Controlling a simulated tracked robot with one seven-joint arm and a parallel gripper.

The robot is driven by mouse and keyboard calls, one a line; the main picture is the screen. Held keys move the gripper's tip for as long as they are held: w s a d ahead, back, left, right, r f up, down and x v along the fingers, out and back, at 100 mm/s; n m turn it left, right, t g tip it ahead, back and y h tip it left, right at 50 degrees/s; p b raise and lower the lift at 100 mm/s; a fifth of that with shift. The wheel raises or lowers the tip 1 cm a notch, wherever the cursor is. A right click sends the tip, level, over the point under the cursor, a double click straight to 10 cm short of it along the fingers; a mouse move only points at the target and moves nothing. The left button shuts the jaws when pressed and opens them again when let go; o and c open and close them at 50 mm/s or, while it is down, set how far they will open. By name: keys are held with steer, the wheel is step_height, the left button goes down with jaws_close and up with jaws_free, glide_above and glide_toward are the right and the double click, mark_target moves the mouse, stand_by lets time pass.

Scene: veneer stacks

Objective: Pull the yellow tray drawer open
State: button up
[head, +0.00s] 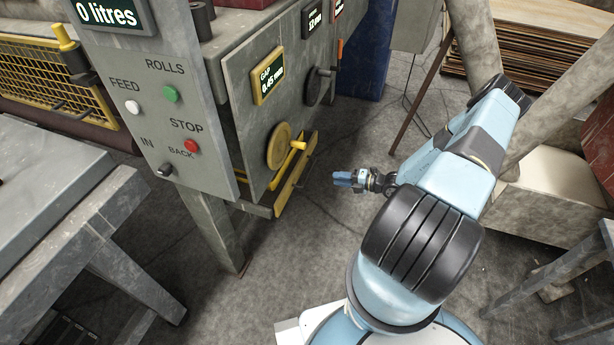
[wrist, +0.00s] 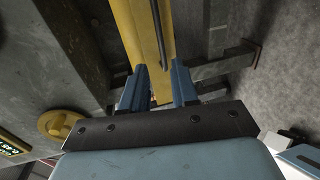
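The yellow tray drawer (head: 291,182) sits low on the side of the grey machine, under a yellow handwheel (head: 280,146). In the wrist view the yellow drawer front (wrist: 140,30) runs up from between my fingers, with a thin dark bar (wrist: 157,35) along it. My gripper (head: 338,179) is to the right of the drawer in the head view, apart from it. In the wrist view my gripper (wrist: 158,90) shows two blue fingers spread apart, with nothing held between them. The bar's far end is cut off by the wrist frame.
The grey control panel (head: 160,110) and a machine leg (head: 212,228) stand left of the drawer. A grey table (head: 60,200) is farther left. A pale block (head: 550,190) and veneer stacks (head: 500,65) are at the right. The floor (head: 300,235) around my gripper is clear.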

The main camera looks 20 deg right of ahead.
mark_target(308, 175)
steer(key=x, duration=1.3)
steer(key=shift+w+a+f, duration=0.1)
steer(key=shift+w+a, duration=0.1)
steer(key=shift+a, duration=0.15)
steer(key=shift+c, duration=0.3)
jaws_close()
